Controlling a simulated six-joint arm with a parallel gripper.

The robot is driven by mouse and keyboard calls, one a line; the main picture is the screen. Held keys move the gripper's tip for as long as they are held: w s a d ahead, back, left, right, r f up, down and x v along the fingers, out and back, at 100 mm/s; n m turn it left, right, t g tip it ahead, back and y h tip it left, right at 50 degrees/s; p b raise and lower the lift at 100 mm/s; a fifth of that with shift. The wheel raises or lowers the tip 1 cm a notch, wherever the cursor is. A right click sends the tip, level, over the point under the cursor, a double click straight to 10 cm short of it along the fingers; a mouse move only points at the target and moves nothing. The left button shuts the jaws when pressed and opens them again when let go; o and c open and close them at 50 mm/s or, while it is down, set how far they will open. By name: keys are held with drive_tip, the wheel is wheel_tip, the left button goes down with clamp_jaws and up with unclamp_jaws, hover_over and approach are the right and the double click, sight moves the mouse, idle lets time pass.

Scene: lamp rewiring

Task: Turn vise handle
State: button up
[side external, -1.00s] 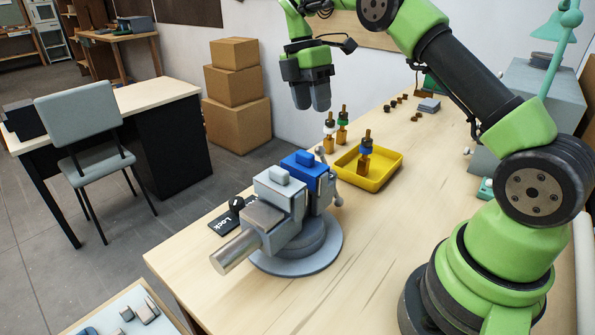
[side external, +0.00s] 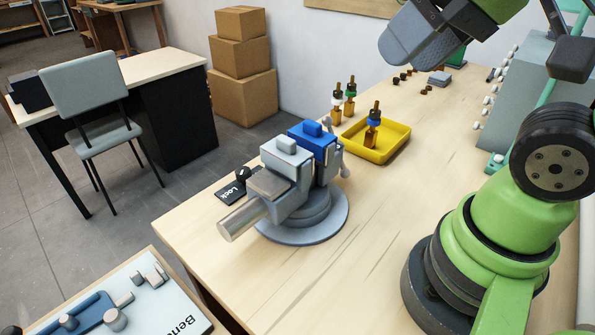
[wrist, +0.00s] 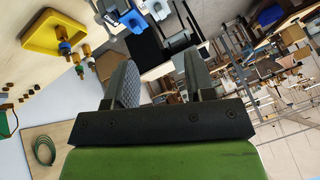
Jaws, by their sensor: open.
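The grey vise (side external: 283,196) with a blue jaw block (side external: 316,141) stands on a round base on the wooden table in the side external view. Its thin grey handle bar with rounded ends (side external: 345,169) hangs at the right side, behind the blue block. My gripper (side external: 398,50) is high at the top right, well apart from the vise, its grey fingers pointing left. In the wrist view the two fingers of my gripper (wrist: 160,82) stand apart with nothing between them.
A yellow tray (side external: 397,149) sits behind the vise, with a brown-and-blue item (side external: 373,127) in it and similar upright items beside it. A "Lock" switch plate (side external: 238,190) lies left of the vise.

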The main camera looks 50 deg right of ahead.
drive_tip(key=g+h, duration=0.1)
drive_tip(key=g, duration=0.5)
hover_over(328, 117)
wheel_tip(328, 117, down, 10)
drive_tip(key=shift+d+f+g, duration=0.3)
drive_tip(key=shift+d+f, duration=0.05)
drive_tip(key=shift+d, duration=0.15)
drive_tip(key=f, duration=0.9)
drive_tip(key=shift+a+f, duration=0.35)
drive_tip(key=shift+a, duration=0.05)
drive_tip(key=shift+w, duration=0.1)
clamp_jaws()
